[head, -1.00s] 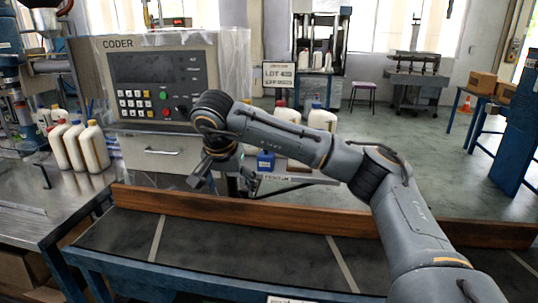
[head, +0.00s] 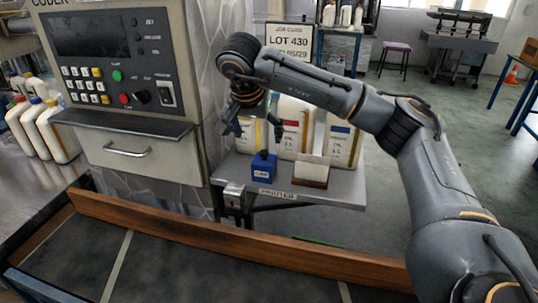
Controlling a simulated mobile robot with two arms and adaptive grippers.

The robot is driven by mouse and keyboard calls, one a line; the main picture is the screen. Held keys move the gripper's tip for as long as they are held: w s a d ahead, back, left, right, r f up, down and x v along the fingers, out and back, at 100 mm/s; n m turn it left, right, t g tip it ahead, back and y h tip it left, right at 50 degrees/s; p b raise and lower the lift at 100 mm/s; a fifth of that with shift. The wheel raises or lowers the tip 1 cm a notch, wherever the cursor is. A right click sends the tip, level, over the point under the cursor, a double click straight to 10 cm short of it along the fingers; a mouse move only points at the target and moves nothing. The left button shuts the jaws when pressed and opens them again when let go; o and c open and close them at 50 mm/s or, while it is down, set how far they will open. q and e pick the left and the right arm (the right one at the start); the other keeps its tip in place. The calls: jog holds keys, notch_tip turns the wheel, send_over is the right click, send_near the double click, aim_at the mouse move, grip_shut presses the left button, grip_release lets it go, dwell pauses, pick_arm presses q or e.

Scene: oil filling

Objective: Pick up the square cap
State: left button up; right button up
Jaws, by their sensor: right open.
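I cannot tell for sure which piece is the square cap. A small blue block (head: 264,170) with a dark knob on top stands on the grey shelf (head: 345,190), beside a low white and brown block (head: 311,173). Several white oil jugs with coloured labels stand behind them, one of them a red-labelled jug (head: 291,140). My right gripper (head: 252,137) points down, open and empty, above and behind the blue block in the picture, in front of the leftmost jug. It seems apart from the blue block. My left gripper is out of view.
The coder machine (head: 125,65) with its keypad and drawer stands left of the shelf. A conveyor (head: 180,270) with a wooden side rail (head: 240,245) runs across the front. A lot sign (head: 289,42) stands behind my arm. More jugs (head: 50,130) stand far left.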

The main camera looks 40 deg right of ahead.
aim_at(263, 155)
jog(key=x, duration=0.8)
jog(key=shift+s+p, duration=0.2)
jog(key=shift+p, duration=0.1)
jog(key=shift+w+d+f, duration=0.15)
jog(key=shift+f, duration=0.4)
jog(key=p+x, duration=0.1)
jog(key=x, duration=0.2)
jog(key=shift+f, duration=0.25)
jog(key=shift+w+d+f, duration=0.1)
jog(key=shift+f, duration=0.25)
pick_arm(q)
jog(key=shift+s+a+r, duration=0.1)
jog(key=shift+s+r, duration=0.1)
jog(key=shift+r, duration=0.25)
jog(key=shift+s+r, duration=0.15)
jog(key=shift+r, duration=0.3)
pick_arm(e)
jog(key=c, duration=1.2)
